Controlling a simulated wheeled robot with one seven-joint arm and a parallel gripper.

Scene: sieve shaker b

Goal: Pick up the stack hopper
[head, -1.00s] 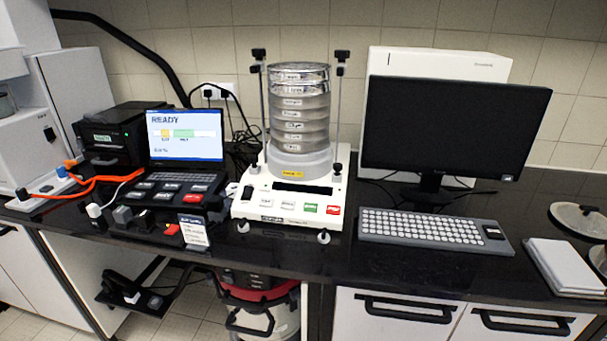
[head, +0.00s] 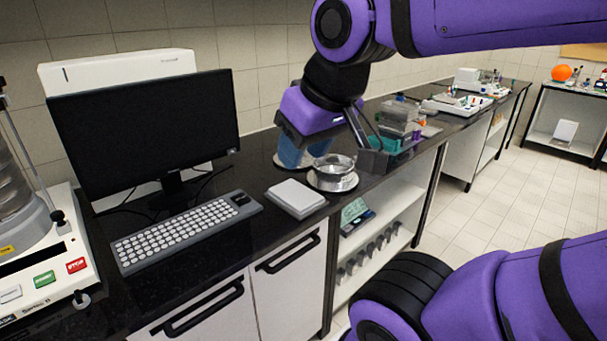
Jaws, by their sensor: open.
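I cannot tell with certainty which thing is the stack hopper. A shallow round metal vessel (head: 334,169) stands on a pale disc on the black counter, right of the white pad. A clear boxy container (head: 399,117) stands farther back on the counter. My gripper (head: 320,140) is above the counter, just behind and over the metal vessel, with its jaws open. A blue piece (head: 291,152) shows beneath its purple body; I cannot tell whether it belongs to the gripper. The gripper partly hides a round lid (head: 279,160). Nothing is visibly held.
A monitor (head: 145,125), keyboard (head: 185,232) and white pad (head: 296,197) occupy the counter to the left. The sieve shaker (head: 45,262) is cut off at the left edge. A dark tray (head: 374,160) stands right of the vessel. Floor (head: 480,180) is clear at right.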

